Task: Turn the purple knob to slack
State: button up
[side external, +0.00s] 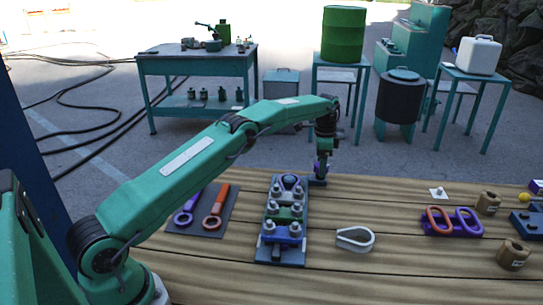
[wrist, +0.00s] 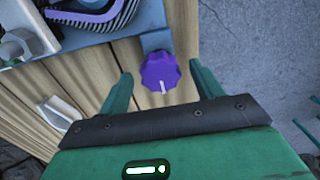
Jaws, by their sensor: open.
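The purple knob (wrist: 160,72) is a scalloped dial with a white pointer mark, set on a grey-blue plate (wrist: 154,40) in the wrist view. The mark points toward the bottom of the picture. My gripper (wrist: 160,80) is open, with one green finger on each side of the knob and a gap on both sides. In the side external view, my gripper (side external: 322,170) points down at the far edge of the wooden table, over the knob's place. The knob is mostly hidden there by the gripper. No slack label is readable.
A grey clamp plate with bolts (side external: 282,225) stands beside the knob. A metal thimble (side external: 355,238), ring tools on a dark mat (side external: 203,212) and purple-orange links (side external: 451,220) lie on the wooden table (side external: 400,280). Bare planks lie between them.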

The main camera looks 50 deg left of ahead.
jog(key=c, duration=1)
